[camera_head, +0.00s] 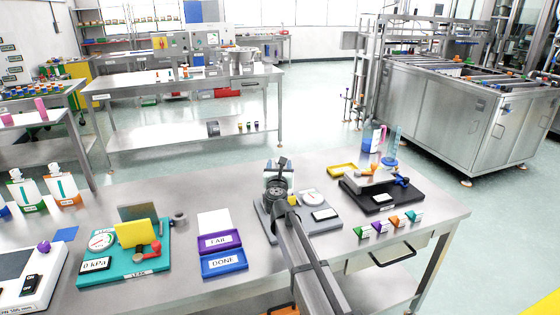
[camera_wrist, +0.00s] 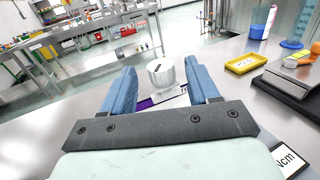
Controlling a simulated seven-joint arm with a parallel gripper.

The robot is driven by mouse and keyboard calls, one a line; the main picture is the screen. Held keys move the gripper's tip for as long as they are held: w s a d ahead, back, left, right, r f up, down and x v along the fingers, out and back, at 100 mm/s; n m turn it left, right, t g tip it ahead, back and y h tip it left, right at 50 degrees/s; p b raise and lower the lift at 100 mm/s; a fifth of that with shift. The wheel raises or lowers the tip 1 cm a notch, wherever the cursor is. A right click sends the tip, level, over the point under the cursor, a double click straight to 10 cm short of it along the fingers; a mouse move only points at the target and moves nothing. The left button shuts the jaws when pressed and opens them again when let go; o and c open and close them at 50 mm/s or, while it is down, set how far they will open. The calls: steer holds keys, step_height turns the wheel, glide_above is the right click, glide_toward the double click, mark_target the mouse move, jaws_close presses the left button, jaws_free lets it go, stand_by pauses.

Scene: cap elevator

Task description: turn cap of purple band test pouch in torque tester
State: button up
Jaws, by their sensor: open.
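A silver round cap-like part (camera_wrist: 161,72) with a dark mark on top stands between my gripper's fingers in the wrist view. A purple strip (camera_wrist: 145,104) and part of a white label show just below it; I cannot tell whether they belong to the pouch. My gripper (camera_wrist: 158,85) is open, with one blue finger on each side of the silver part and a visible gap on both sides. In the head view, the torque tester's grey base (camera_head: 268,228) lies on the bench under my arm, with a round dial (camera_head: 312,198) at its right. My arm hides part of the tester.
A yellow tray (camera_head: 342,170) and a black-based device (camera_head: 382,195) stand to the right. Several coloured blocks (camera_head: 378,228) line the front right. Purple and blue trays, the blue one marked DONE (camera_head: 224,262), and a teal gauge stand (camera_head: 125,262) are left.

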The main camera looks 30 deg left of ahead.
steer(key=x, duration=0.5)
steer(key=shift+s, duration=0.1)
steer(key=c, duration=0.9)
steer(key=shift+c, duration=0.3)
steer(key=o, duration=1)
steer(key=shift+c, duration=0.2)
